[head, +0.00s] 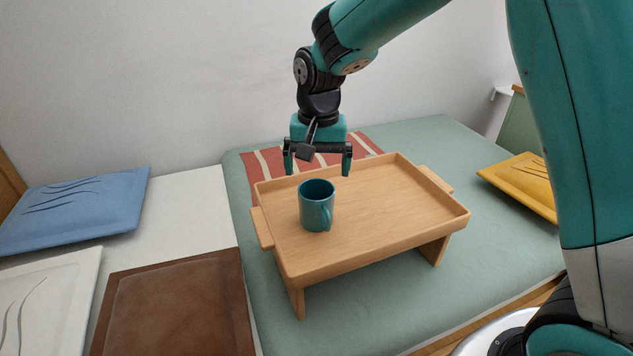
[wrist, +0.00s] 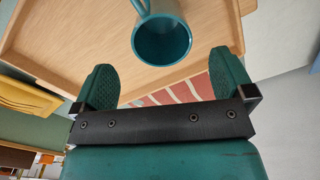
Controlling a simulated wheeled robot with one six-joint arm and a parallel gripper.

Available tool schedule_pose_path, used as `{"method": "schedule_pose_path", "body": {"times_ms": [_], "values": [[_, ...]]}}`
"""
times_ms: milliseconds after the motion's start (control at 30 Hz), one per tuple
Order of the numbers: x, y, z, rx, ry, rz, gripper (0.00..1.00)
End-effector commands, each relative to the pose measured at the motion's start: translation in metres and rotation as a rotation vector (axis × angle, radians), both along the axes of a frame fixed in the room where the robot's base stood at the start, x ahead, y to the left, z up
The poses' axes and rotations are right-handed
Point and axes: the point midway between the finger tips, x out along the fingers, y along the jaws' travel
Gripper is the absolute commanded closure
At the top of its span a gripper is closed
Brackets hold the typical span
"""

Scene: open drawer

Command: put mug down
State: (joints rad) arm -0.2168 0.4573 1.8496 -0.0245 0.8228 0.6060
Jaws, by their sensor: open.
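A teal mug (head: 316,207) stands upright on a wooden bed tray (head: 395,205), towards its left side. Its handle faces the front right in the head view. My gripper (head: 318,168) is open and empty above the far edge of the tray, behind and above the mug, pointing down. In the wrist view the mug (wrist: 163,42) shows its open rim just beyond the two spread fingertips (wrist: 160,75), and the fingers do not touch it. The mug looks empty inside.
The tray stands on legs on a green mattress (head: 470,150) with a red striped cloth (head: 270,163) behind it. A yellow cushion (head: 522,182) lies right. Blue (head: 70,208) and brown (head: 180,305) cushions lie left. The tray's right half is clear.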

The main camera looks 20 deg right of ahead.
Motion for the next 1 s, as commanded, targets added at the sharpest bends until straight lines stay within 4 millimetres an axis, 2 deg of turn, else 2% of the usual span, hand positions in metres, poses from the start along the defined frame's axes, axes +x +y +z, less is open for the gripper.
{"method": "schedule_pose_path", "body": {"times_ms": [33, 167, 267, 367, 533, 600, 700, 833, 900, 1000], "values": [[0.000, 0.000, 0.010, 0.000, -0.002, 0.000, 0.00], [0.000, 0.000, 0.021, 0.001, 0.000, 0.002, 0.00], [-0.011, 0.002, 0.031, 0.014, -0.006, 0.044, 0.00], [-0.041, 0.010, 0.048, 0.053, -0.022, 0.168, 0.00], [-0.128, 0.027, 0.076, 0.158, -0.075, 0.502, 0.00], [-0.166, 0.033, 0.082, 0.201, -0.101, 0.637, 0.00], [-0.211, 0.039, 0.085, 0.253, -0.136, 0.797, 0.00], [-0.249, 0.044, 0.084, 0.297, -0.171, 0.929, 0.00], [-0.259, 0.045, 0.084, 0.308, -0.180, 0.965, 0.00], [-0.264, 0.046, 0.083, 0.315, -0.183, 0.981, 0.00]]}}
